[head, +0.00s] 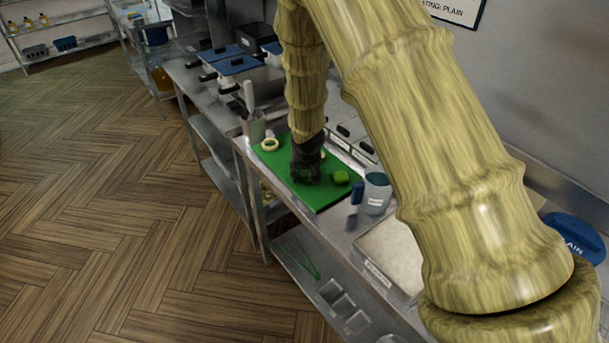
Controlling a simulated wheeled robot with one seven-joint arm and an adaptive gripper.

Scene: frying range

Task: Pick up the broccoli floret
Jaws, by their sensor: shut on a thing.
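My gripper (307,174) is low over the green cutting board (318,204), pointing down from the arm. It is shut on a small dark green thing, which looks like the broccoli floret (313,179). The fingers hide most of it, and I cannot tell whether it still touches the board. A lighter green, rounded piece (341,177) lies on the board just right of my gripper, apart from it.
A pale ring (270,145) lies at the board's far left corner. A blue-handled jug (375,193) stands right of the board, with a pale tray (392,252) nearer. A utensil holder (253,127) stands beyond the board. Lidded pans (236,64) are farther back.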

